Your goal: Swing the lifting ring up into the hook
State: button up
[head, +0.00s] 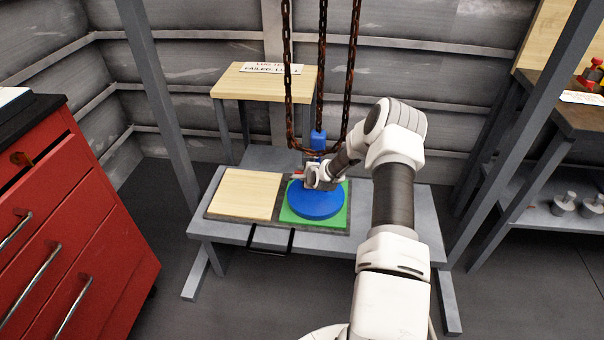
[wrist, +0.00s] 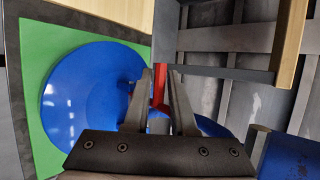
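The blue motor (head: 317,199) has a wide round body and stands on a green pad. It fills the left of the wrist view (wrist: 75,95). A red part (wrist: 159,75), which looks like the lifting ring, shows between my fingers in the wrist view. My gripper (head: 312,172) is low over the motor's top. Its two fingers (wrist: 160,73) are a small gap apart with the red part in line with that gap. I cannot tell whether they press on it. A blue block (head: 318,140), perhaps the hook, hangs by the chains just behind my gripper. The hook's opening is not clear.
Rusty chains (head: 287,60) hang above the motor and loop low beside it. A wooden board (head: 243,194) lies left of the green pad (head: 342,217) on the grey bench (head: 402,212). A small wooden table (head: 240,84) with a label stands behind. Red drawers (head: 80,215) are at left.

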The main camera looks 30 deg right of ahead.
jog(key=shift+o, duration=1.2)
jog(key=p+v, duration=0.4)
jog(key=v, duration=1.3)
jog(key=shift+s+p, duration=0.15)
jog(key=shift+p, duration=0.15)
jog(key=shift+r, duration=0.1)
